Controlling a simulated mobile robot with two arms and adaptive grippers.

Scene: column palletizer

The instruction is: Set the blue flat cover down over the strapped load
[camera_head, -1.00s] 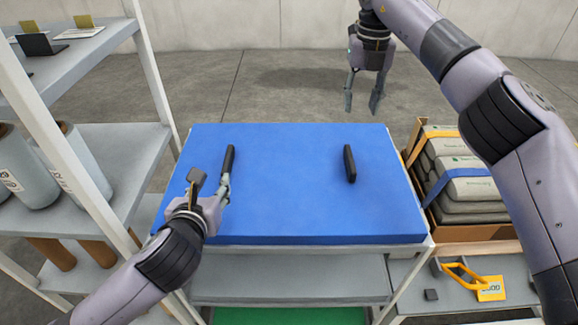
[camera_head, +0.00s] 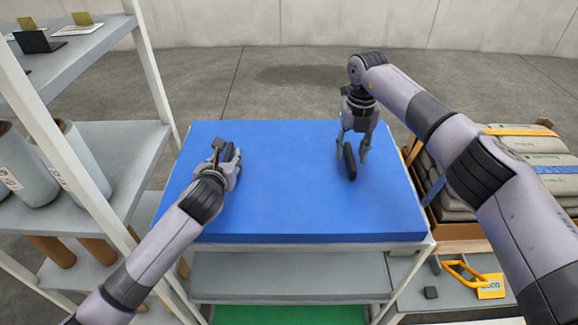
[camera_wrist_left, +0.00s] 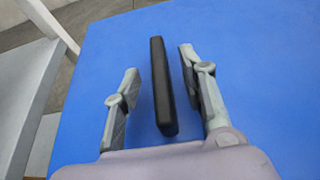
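The blue flat cover (camera_head: 285,200) lies on a table and has two black upright handles. My left gripper (camera_head: 232,160) is at the left handle. In the left wrist view, its open fingers (camera_wrist_left: 159,65) stand on either side of that black handle (camera_wrist_left: 160,90), with gaps showing. My right gripper (camera_head: 353,158) is open, with its fingers around the right handle (camera_head: 349,163); I cannot tell whether they touch it. The strapped load (camera_head: 535,142) of grey bags, with orange and blue straps, sits at the right, partly hidden by my right arm.
A shelf rack (camera_head: 105,160) with grey rolls stands close on the left. A lower shelf (camera_head: 290,278) runs beneath the cover. At the lower right lie a yellow handle (camera_head: 463,272) and a yellow card (camera_head: 490,287). The floor behind the table is clear.

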